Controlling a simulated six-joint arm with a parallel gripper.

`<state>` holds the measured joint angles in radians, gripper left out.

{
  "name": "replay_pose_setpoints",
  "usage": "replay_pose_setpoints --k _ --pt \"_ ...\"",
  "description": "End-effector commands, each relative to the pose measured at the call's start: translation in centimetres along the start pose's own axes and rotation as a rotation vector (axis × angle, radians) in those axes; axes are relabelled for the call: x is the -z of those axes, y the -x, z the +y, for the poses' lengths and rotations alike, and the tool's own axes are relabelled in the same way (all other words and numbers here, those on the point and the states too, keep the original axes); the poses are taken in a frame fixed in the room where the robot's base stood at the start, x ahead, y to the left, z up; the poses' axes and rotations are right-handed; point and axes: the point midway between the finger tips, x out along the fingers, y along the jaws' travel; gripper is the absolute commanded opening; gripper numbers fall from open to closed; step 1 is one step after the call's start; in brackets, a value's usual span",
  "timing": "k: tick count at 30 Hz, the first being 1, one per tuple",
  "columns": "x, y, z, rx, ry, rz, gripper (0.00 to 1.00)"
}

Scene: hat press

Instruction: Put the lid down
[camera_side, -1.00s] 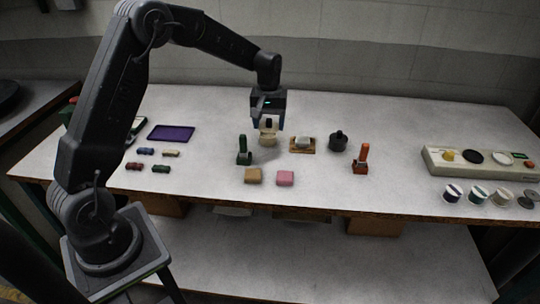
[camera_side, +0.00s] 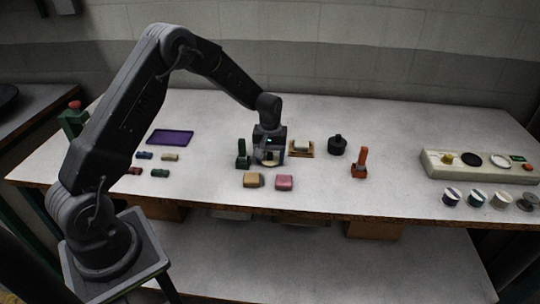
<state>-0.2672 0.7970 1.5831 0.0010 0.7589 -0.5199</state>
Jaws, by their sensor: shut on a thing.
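My gripper (camera_side: 269,150) is low over the middle of the table, shut on the lid. The lid (camera_side: 268,160) shows as a small pale cream piece under and between the fingers, mostly hidden by them. It is at or very near the table top; I cannot tell whether it touches. A green upright-handled tool (camera_side: 242,157) stands close on its left. A small wooden board (camera_side: 301,154) with a pale block on it lies close on its right.
A dark round pot (camera_side: 337,145) and an orange-handled tool (camera_side: 360,163) stand to the right. Tan (camera_side: 252,180) and pink (camera_side: 284,182) blocks lie in front. A purple tray (camera_side: 170,137) and several small coloured pieces lie left. A beige panel (camera_side: 478,165) stands far right.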

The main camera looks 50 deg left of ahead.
Motion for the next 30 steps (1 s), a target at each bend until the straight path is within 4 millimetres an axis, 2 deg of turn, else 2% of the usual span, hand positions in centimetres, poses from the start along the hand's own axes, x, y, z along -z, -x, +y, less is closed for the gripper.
replay_pose_setpoints --k 5,6,13,23,26,30 --pt "0.0 -0.3 0.0 0.0 0.0 0.0 0.42" --pt "0.0 -0.3 0.0 0.0 0.0 0.0 0.68" --pt "0.0 -0.2 0.0 0.0 0.0 0.0 0.9" --pt "0.0 0.3 0.0 -0.001 0.0 0.001 0.9" --pt "0.1 1.6 0.1 -0.002 0.0 0.003 0.9" --pt "0.1 4.5 0.1 -0.003 0.0 0.005 0.9"
